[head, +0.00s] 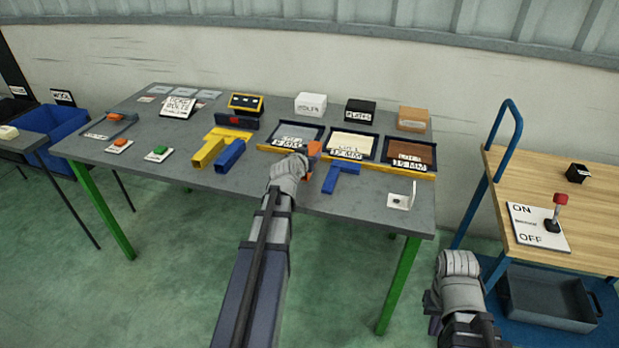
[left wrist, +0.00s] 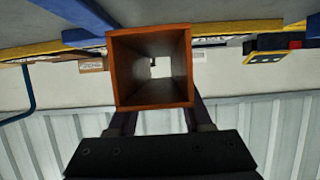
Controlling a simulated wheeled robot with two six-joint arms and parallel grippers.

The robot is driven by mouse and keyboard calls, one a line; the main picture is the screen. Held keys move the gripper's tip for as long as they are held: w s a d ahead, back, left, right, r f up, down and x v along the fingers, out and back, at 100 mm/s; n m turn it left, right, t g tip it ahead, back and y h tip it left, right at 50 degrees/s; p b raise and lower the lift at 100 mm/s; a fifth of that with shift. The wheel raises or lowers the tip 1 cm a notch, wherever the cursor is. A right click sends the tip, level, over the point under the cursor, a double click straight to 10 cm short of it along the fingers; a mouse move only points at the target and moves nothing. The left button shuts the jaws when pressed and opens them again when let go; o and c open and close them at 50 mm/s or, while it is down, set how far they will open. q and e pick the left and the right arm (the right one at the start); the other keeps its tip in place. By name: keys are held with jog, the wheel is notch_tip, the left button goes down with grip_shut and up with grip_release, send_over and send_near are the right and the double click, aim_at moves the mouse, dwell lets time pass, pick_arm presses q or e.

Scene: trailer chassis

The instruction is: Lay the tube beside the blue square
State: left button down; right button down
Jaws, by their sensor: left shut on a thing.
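The tube is orange, square in section and hollow. In the left wrist view the tube (left wrist: 113,72) shows its open end, with the two fingers of my left gripper (left wrist: 155,115) on either side of it. In the head view the tube (head: 315,149) shows just beyond my left gripper (head: 303,160), which is shut on it and hides part of it. The blue square (head: 341,173), an L shape, lies on the grey table close to the right of the tube. I cannot tell whether the tube touches the table. My right gripper (head: 459,264) is off the table's right front; its jaws are unclear.
A blue tube (head: 230,154) and a yellow tube (head: 207,153) lie left on the grey table (head: 260,184). Labelled trays (head: 352,145) stand behind a yellow rail. A white bracket (head: 402,199) is at the right. A wooden cart (head: 510,185) with a lever stands farther right.

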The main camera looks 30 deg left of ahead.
pick_arm(q)
jog(key=shift+f+b, duration=2.05)
jog(key=shift+f, duration=0.5)
jog(key=shift+f, duration=0.1)
jog(key=shift+f, duration=0.15)
jog(key=shift+c, duration=1.6)
grip_release()
